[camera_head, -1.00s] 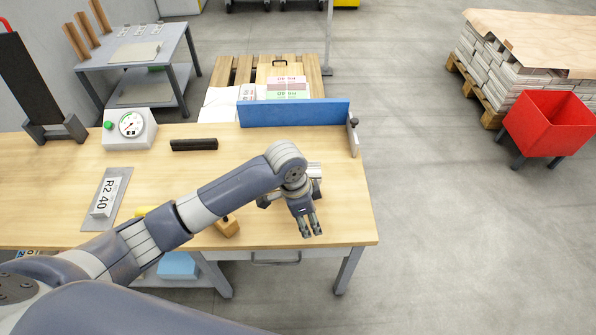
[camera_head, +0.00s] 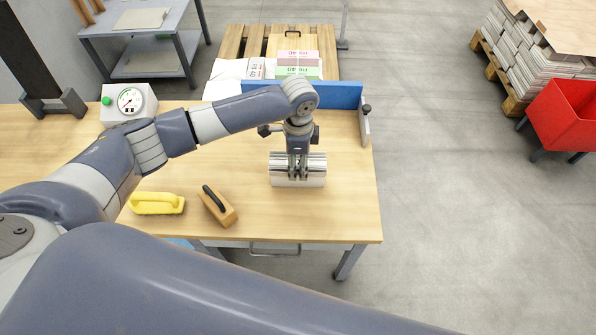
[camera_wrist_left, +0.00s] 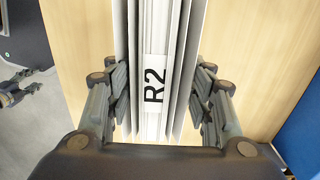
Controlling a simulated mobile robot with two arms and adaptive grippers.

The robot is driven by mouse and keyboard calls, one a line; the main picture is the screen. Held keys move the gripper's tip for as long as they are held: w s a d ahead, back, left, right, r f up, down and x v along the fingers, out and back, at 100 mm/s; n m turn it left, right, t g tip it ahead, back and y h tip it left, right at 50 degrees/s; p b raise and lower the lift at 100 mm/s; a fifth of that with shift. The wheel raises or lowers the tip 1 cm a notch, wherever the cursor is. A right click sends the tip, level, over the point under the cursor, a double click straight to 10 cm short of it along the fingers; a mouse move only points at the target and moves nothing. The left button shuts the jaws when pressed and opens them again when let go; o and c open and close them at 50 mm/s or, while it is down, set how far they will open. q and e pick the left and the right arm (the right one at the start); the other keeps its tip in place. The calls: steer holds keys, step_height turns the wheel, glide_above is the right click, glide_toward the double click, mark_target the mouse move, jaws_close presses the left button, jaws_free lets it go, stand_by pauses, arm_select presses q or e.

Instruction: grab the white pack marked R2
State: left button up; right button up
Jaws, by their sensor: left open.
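The white pack (camera_head: 314,178) lies on the wooden table near its right end, below my left gripper (camera_head: 297,168). In the left wrist view the pack (camera_wrist_left: 153,62) shows as a bundle of pale sheets with an R2 label facing the camera. My left gripper (camera_wrist_left: 160,95) is open, with one finger on each side of the pack and a gap on both sides. The pack's lower side is hidden.
A yellow-handled tool (camera_head: 157,204) and a wooden block with a black handle (camera_head: 218,206) lie left of the pack. A blue fence (camera_head: 345,95) with an upright end plate (camera_head: 364,126) stands behind it. A dial scale (camera_head: 129,103) is at the back left.

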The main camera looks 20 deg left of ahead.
mark_target(298, 173)
arm_select(q)
steer(key=f, duration=0.4)
steer(key=shift+s, duration=0.3)
steer(key=shift+f, duration=0.45)
jaws_close()
steer(key=shift+r, duration=0.1)
arm_select(e)
steer(key=shift+w+d+r, duration=0.1)
steer(key=shift+w+d, duration=0.05)
steer(key=shift+w, duration=0.65)
arm_select(q)
steer(key=shift+w, duration=0.1)
